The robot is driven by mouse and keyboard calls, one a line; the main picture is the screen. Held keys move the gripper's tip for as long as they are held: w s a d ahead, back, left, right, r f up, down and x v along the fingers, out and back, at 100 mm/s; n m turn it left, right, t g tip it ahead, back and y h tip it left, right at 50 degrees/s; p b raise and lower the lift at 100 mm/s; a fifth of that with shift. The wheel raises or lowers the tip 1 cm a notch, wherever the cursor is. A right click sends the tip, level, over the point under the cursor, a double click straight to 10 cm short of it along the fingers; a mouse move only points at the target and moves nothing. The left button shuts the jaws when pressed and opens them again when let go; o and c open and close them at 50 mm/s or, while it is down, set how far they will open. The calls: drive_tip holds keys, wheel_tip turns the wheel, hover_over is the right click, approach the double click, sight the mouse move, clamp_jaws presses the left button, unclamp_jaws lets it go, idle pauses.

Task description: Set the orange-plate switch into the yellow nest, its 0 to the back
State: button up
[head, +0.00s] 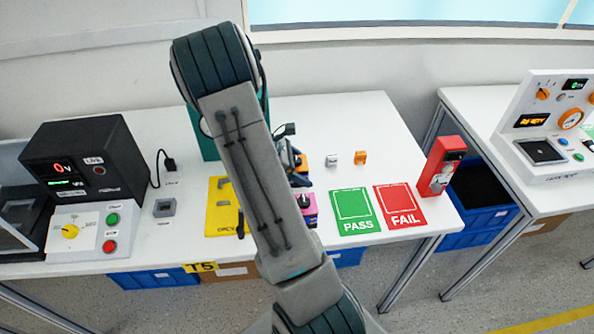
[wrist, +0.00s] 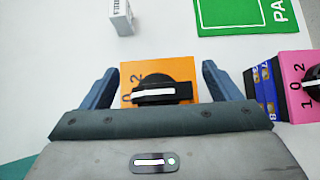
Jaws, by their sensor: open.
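The orange-plate switch (wrist: 158,66) lies between the spread fingers of my gripper (wrist: 160,72) in the wrist view, with a gap on each side. Its black knob (wrist: 165,90) has a white pointer lying nearly level in the picture. A 2 and a partly hidden 0 show on the plate's left side. The lower part of the plate is hidden by my gripper body. In the head view the orange plate (head: 302,162) shows just beside my gripper. A yellow fixture (head: 216,222), apparently the nest, stands left of my arm, which hides part of it.
A pink-plate switch (wrist: 301,68) stands close to my right finger. Green PASS (head: 356,212) and red FAIL (head: 403,206) mats lie to the right. A small white block (head: 332,160) and an orange one (head: 361,157) stand behind. A grey holder (head: 164,207) is left of the yellow fixture.

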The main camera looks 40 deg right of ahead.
drive_tip(key=c, duration=1.2)
